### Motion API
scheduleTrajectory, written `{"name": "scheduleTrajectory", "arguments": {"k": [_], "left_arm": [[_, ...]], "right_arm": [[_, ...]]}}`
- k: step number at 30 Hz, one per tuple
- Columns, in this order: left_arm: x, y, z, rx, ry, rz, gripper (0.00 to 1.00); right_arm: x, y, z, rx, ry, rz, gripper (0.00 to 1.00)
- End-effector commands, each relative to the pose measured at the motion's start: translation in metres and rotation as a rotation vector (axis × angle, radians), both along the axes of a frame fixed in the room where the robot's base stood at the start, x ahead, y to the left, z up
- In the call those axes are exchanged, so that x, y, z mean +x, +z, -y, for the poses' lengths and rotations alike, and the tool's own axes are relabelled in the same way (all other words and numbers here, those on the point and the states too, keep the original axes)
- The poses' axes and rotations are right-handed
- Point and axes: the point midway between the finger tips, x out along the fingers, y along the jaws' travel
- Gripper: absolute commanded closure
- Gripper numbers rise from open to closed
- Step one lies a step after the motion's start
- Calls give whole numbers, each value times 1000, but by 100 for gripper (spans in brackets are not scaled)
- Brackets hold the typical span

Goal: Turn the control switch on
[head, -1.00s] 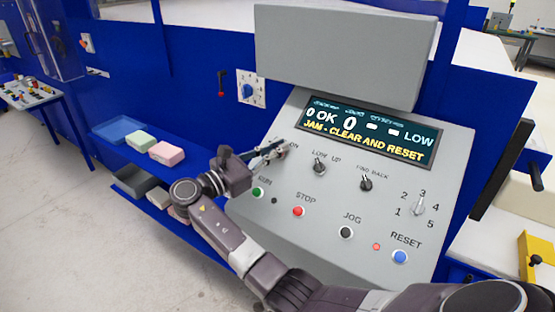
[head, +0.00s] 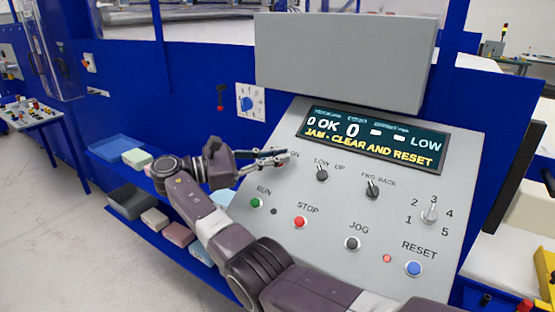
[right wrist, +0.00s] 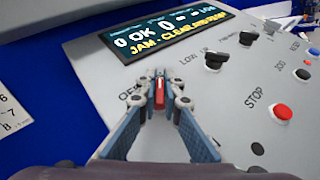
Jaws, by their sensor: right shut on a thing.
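The control switch shows in the right wrist view as a red lever (right wrist: 159,96) on the sloping grey panel (head: 300,240), near the lettering OFF. My right gripper (right wrist: 158,88) is shut on this lever, one finger on each side. In the head view my right gripper (head: 276,157) reaches the panel's upper left from the left, beside the lettering ON, and hides most of the switch. The panel's display (head: 375,139) reads "JAM - CLEAR AND RESET". My left gripper is not in view.
LOW/UP (head: 322,174) and FWD/BACK (head: 373,188) knobs sit right of the gripper. Below are the green RUN (head: 257,203), red STOP (head: 300,222), black JOG (head: 353,243) and blue RESET (head: 414,268) buttons. Shelves with foam blocks (head: 137,157) stand left.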

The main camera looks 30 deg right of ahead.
Motion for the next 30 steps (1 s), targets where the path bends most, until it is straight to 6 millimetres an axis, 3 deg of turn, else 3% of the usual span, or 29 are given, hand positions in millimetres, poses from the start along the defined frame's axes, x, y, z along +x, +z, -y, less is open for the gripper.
{"name": "scheduleTrajectory", "arguments": {"k": [1,9,10,15,25,30], "left_arm": [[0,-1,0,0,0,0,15],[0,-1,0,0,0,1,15],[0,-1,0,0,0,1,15],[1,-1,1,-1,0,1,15],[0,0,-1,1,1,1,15],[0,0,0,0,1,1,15]], "right_arm": [[-2,-9,-1,16,-6,-12,100],[-2,-9,-1,17,-7,-12,100],[-2,-9,-1,17,-7,-12,91],[-1,-9,0,16,-4,-11,76],[0,-1,0,10,-2,-5,76],[-1,24,0,8,-1,0,76]]}}
